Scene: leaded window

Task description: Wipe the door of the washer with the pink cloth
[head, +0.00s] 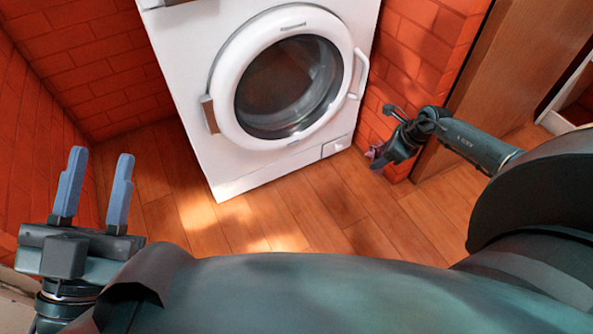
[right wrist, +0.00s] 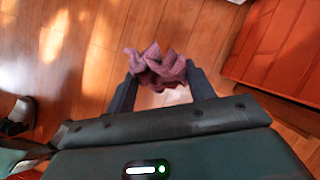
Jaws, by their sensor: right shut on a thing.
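The white washer (head: 180,60) stands against the brick wall in the head view, its round door (head: 232,100) shut, with dark glass and a handle at the right. My right gripper (head: 377,157) is to the right of the washer, low and apart from the door. It is shut on the crumpled pink cloth (right wrist: 157,68), which sits between the fingers in the right wrist view. Only a small bit of the cloth shows in the head view (head: 373,152). My left gripper (head: 96,172) is at the lower left, open and empty, fingers pointing up.
Orange brick walls (head: 100,50) flank the washer on both sides. A brown wooden door or panel (head: 520,60) is at the right, close to my right arm. The wooden floor (head: 300,215) in front of the washer is clear.

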